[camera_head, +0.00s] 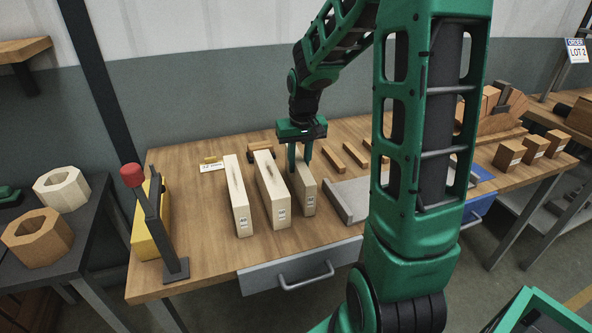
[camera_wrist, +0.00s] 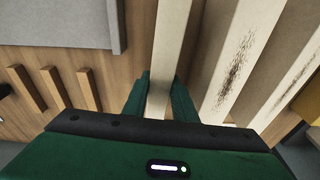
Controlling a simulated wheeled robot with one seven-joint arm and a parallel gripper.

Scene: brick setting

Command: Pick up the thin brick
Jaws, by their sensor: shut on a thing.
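Three long pale bricks stand side by side on the wooden table in the head view. The thin brick (camera_head: 308,196) is the right one of the row. My gripper (camera_head: 300,166) reaches down over its far part, with a finger on each side. In the wrist view the thin brick (camera_wrist: 172,38) runs up between the two fingers of my gripper (camera_wrist: 160,92), which are shut on it. It seems to rest on the table; a small gap underneath cannot be ruled out. The middle brick (camera_head: 273,190) and the left brick (camera_head: 237,196) have dark smudges on top.
A grey tray (camera_head: 345,200) lies close to the right of the thin brick. Several small wooden blocks (camera_head: 356,154) lie behind it. A yellow block and a post with a red knob (camera_head: 132,175) stand at the table's left end. Some bare table lies left of the row.

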